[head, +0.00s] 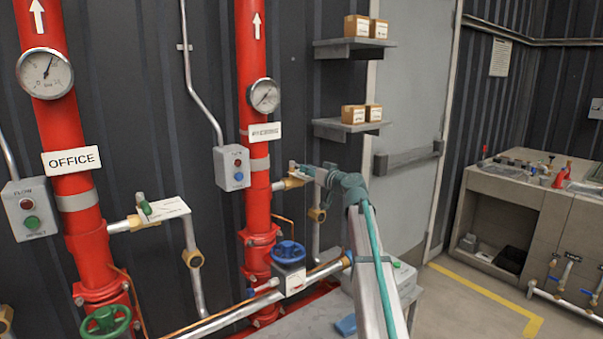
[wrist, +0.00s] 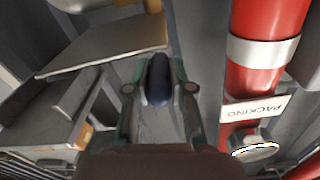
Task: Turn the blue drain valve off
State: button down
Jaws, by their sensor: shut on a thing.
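The blue drain valve's dark blue handle (wrist: 158,80) shows in the wrist view between the two fingers of my gripper (wrist: 159,88). The fingers are shut on it. In the head view my gripper (head: 318,174) is at the short brass-ended side outlet (head: 283,184) of the right red pipe (head: 252,110), below its sign. There the handle is hidden by the gripper, so its exact angle cannot be told.
A blue handwheel (head: 288,252) stands lower on the horizontal pipe. The left OFFICE pipe (head: 52,110) has a green-handled valve (head: 145,208) and a green handwheel (head: 106,322). Shelves with boxes (head: 353,114) are above right. A sink counter (head: 510,185) stands far right.

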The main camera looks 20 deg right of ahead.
jog(key=c, duration=1)
grip_release()
jog(key=shift+a, duration=0.1)
jog(key=shift+s, duration=0.1)
jog(key=v, duration=1.2)
